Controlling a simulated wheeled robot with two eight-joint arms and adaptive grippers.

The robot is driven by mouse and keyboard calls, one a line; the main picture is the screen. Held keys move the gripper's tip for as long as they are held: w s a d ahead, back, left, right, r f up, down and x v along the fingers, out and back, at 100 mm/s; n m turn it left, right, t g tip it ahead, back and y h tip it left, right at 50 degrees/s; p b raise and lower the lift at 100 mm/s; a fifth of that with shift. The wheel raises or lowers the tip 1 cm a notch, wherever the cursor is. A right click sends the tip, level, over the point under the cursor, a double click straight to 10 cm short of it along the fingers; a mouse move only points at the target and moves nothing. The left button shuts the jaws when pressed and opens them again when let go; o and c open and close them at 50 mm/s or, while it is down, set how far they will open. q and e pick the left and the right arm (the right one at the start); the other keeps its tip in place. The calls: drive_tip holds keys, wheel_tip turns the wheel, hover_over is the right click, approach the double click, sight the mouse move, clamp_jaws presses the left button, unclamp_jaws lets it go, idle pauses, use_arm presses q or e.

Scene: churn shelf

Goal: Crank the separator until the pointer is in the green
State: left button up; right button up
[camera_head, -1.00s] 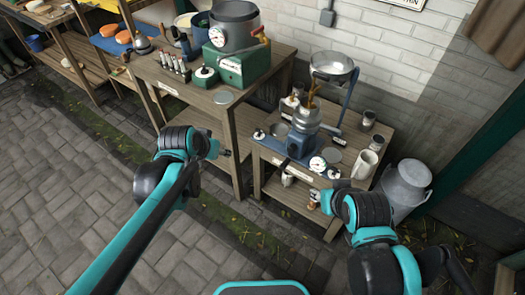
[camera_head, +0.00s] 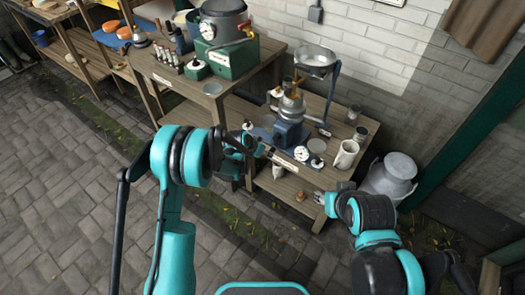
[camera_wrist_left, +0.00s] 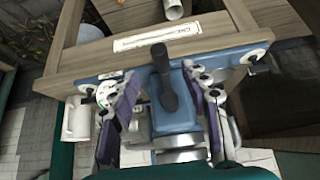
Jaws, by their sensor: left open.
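The separator (camera_head: 290,128), with a blue body and metal bowls, stands on the small wooden table. Its crank handle, a dark grip (camera_wrist_left: 168,88), points toward the camera in the left wrist view. My left gripper (camera_head: 262,150) is at the table's front edge, beside the separator; in the left wrist view its open purple-padded fingers (camera_wrist_left: 160,76) lie on both sides of the handle, with gaps visible. A white dial (camera_head: 302,153) sits at the separator's front; a finger partly covers it in the left wrist view (camera_wrist_left: 106,92), and its pointer is too small to read. My right gripper (camera_head: 321,197) is by the front right table corner; its fingers are unclear.
A white jug (camera_head: 346,154) and jars (camera_head: 360,134) stand on the table's right side. A milk can (camera_head: 391,178) stands on the floor to the right. A taller table (camera_head: 216,92) with a green-based pot (camera_head: 228,60) is at the left. The paved floor in front is clear.

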use_arm(q)
drive_tip(key=shift+b+x, duration=1.3)
drive_tip(key=shift+x, duration=2.6)
drive_tip(key=shift+w+d+f, duration=0.1)
drive_tip(key=shift+w+f, duration=0.05)
drive_tip(key=shift+f, duration=0.1)
clamp_jaws()
